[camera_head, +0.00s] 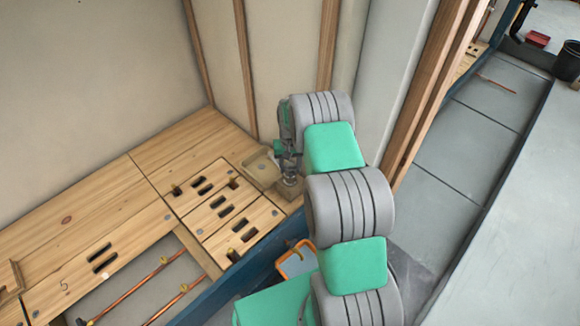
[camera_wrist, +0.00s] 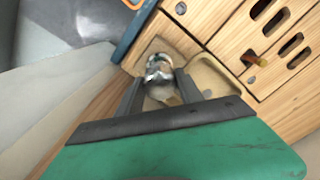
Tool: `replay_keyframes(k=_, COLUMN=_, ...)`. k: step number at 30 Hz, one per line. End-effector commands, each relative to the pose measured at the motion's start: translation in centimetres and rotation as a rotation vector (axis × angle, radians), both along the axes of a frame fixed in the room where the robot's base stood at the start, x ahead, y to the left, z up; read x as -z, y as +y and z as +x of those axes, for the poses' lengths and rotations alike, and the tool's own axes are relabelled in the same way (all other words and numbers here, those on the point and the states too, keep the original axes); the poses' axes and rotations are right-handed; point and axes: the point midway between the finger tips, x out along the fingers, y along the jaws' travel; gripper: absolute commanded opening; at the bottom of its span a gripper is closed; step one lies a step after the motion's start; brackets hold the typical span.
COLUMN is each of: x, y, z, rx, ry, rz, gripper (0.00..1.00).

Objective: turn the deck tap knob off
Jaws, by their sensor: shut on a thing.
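The deck tap knob (camera_wrist: 158,68) is a shiny metal knob between my gripper's fingers in the wrist view. My gripper (camera_wrist: 160,82) is shut on it, one dark finger on each side. In the head view the metal tap (camera_head: 291,181) stands at the corner of the wooden deck, below my gripper (camera_head: 289,165). My arm partly hides the knob in the head view. I cannot tell the knob's turn angle.
A shallow tan tray (camera_head: 262,170) lies beside the tap. Wooden deck panels (camera_head: 225,213) with dark slots lie left of it. Copper pipes (camera_head: 150,276) run in an open bay. An upright wooden post (camera_head: 425,90) and wall stand close to my arm.

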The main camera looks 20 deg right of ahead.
Motion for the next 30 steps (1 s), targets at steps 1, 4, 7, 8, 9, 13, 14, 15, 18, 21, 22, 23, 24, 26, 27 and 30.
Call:
replay_keyframes(k=1, x=-0.01, y=-0.02, z=-0.03, rx=0.038, ry=0.001, rz=0.000, gripper=0.03)
replay_keyframes(k=4, x=-0.01, y=-0.02, z=-0.04, rx=0.112, ry=0.001, rz=0.000, gripper=0.03)
replay_keyframes(k=7, x=0.00, y=-0.03, z=-0.04, rx=0.175, ry=0.001, rz=0.000, gripper=0.03)
replay_keyframes(k=8, x=-0.01, y=-0.03, z=-0.04, rx=0.193, ry=0.001, rz=0.000, gripper=0.03)
replay_keyframes(k=9, x=0.00, y=-0.03, z=-0.04, rx=0.212, ry=0.001, rz=0.000, gripper=0.03)
replay_keyframes(k=13, x=0.00, y=-0.04, z=-0.04, rx=0.263, ry=0.001, rz=0.000, gripper=0.03)
replay_keyframes(k=14, x=0.00, y=-0.04, z=-0.04, rx=0.272, ry=0.001, rz=0.000, gripper=0.03)
replay_keyframes(k=15, x=0.00, y=-0.04, z=-0.04, rx=0.283, ry=0.001, rz=0.000, gripper=0.03)
replay_keyframes(k=18, x=0.00, y=-0.04, z=-0.04, rx=0.300, ry=0.001, rz=0.000, gripper=0.03)
replay_keyframes(k=21, x=0.01, y=-0.04, z=-0.04, rx=0.310, ry=0.001, rz=0.000, gripper=0.03)
replay_keyframes(k=22, x=0.01, y=-0.04, z=-0.04, rx=0.311, ry=0.001, rz=0.000, gripper=0.03)
replay_keyframes(k=23, x=0.01, y=-0.04, z=-0.04, rx=0.312, ry=0.001, rz=0.000, gripper=0.03)
replay_keyframes(k=24, x=0.01, y=-0.04, z=-0.04, rx=0.313, ry=0.001, rz=0.000, gripper=0.03)
replay_keyframes(k=26, x=0.00, y=-0.05, z=-0.05, rx=0.313, ry=0.001, rz=0.000, gripper=0.03)
replay_keyframes(k=27, x=0.01, y=-0.05, z=-0.05, rx=0.312, ry=0.001, rz=0.000, gripper=0.03)
replay_keyframes(k=30, x=0.01, y=-0.05, z=-0.05, rx=0.312, ry=0.001, rz=0.000, gripper=0.03)
